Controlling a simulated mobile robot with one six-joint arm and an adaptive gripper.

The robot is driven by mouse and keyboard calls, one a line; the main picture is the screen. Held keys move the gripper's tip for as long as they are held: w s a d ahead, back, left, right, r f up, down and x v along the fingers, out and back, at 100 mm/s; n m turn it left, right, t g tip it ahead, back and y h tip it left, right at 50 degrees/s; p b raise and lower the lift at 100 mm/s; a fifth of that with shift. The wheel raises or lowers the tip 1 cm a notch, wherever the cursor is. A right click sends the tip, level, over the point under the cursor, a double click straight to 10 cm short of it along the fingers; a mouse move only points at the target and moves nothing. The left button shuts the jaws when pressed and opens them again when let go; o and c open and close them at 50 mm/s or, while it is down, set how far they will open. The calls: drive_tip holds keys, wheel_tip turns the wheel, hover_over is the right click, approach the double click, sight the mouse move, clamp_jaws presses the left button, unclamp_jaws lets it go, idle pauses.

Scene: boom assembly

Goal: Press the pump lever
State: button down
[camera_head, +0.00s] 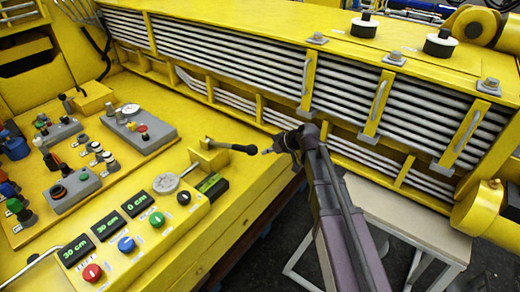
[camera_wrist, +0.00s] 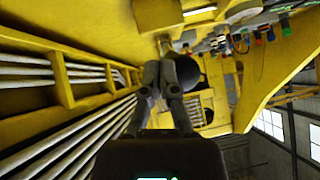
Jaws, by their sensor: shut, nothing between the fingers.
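The pump lever (camera_head: 236,147) is a dark rod with a round black knob, sticking out to the right from a yellow block on the panel. My gripper (camera_head: 267,151) is shut and empty, with its tip just to the right of the knob. A small gap seems to lie between them in the head view. In the wrist view the closed fingers (camera_wrist: 168,72) point toward the dark knob (camera_wrist: 188,70), which lies behind them and is partly hidden. I cannot tell from this view whether they touch.
Left of the lever, the yellow panel holds a gauge (camera_head: 166,183), green displays (camera_head: 108,225) and coloured buttons (camera_head: 126,244). A yellow boom with grey pipes (camera_head: 345,90) runs behind my gripper. A pale table (camera_head: 405,220) stands at the lower right.

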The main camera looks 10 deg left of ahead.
drive_tip(key=shift+p+v, duration=0.65)
drive_tip(key=shift+v, duration=0.75)
drive_tip(key=shift+d, duration=0.1)
idle(1.1)
drive_tip(key=c, duration=0.9)
unclamp_jaws()
drive_tip(key=shift+s+f, duration=0.1)
drive_tip(key=shift+o, duration=0.7)
drive_tip(key=s+d+f+m+h+b, duration=0.1)
drive_tip(key=s+d+f+m+h, duration=0.1)
drive_tip(key=d, duration=0.6)
drive_tip(key=s+d+f+m+g+h+b, duration=0.1)
drive_tip(key=s+d+f+m+h, duration=0.2)
drive_tip(key=d, duration=0.6)
drive_tip(key=s+f+m, duration=0.1)
drive_tip(key=s+f, duration=0.1)
drive_tip(key=s, duration=0.1)
drive_tip(key=shift+d+f+m+b, duration=0.25)
drive_tip(key=shift+f+m+b, duration=0.05)
drive_tip(key=shift+b, duration=0.1)
drive_tip(key=s+d+f+m+h, duration=0.1)
drive_tip(key=s+d+m+h, duration=0.1)
drive_tip(key=d, duration=0.4)
drive_tip(key=s+d+f+m+g+h+b, duration=0.1)
drive_tip(key=s+d+m+h, duration=0.1)
drive_tip(key=s+d, duration=0.3)
drive_tip(key=shift+s+d+f+m, duration=0.35)
drive_tip(key=shift+d+m, duration=0.15)
drive_tip(key=shift+m, duration=0.3)
drive_tip(key=shift+a, duration=0.1)
